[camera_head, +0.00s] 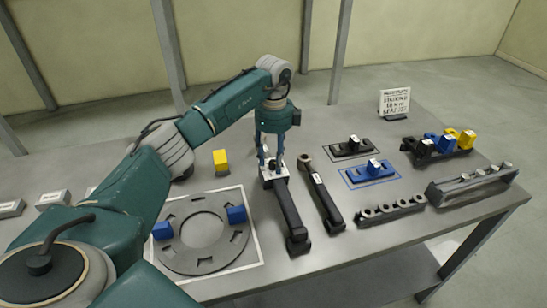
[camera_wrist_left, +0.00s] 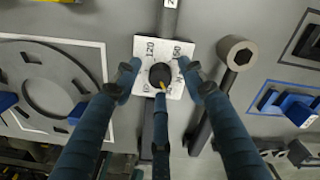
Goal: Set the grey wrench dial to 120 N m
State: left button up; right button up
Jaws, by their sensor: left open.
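The grey wrench (camera_head: 290,210) lies on the table, its white dial plate (camera_head: 267,183) at the far end. In the left wrist view the dial plate (camera_wrist_left: 146,50) shows 120 at upper left and what looks like 160 at upper right; lower marks are partly hidden. The black dial knob (camera_wrist_left: 160,73) has a yellow pointer (camera_wrist_left: 163,86) toward the picture's bottom, slightly right. My left gripper (camera_head: 270,163), also in the wrist view (camera_wrist_left: 160,78), is open over the plate, fingers either side of the knob and apart from it. My right gripper is not in view.
A second wrench (camera_head: 322,190) with a ring head lies close right. A grey ring plate (camera_head: 180,255) with blue blocks is left, a yellow block (camera_head: 220,161) behind it. Blue and black fixtures (camera_head: 370,172), a socket rail (camera_head: 390,210) and a sign (camera_head: 394,102) stand right.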

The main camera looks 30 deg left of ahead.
pick_arm(q)
grip_shut()
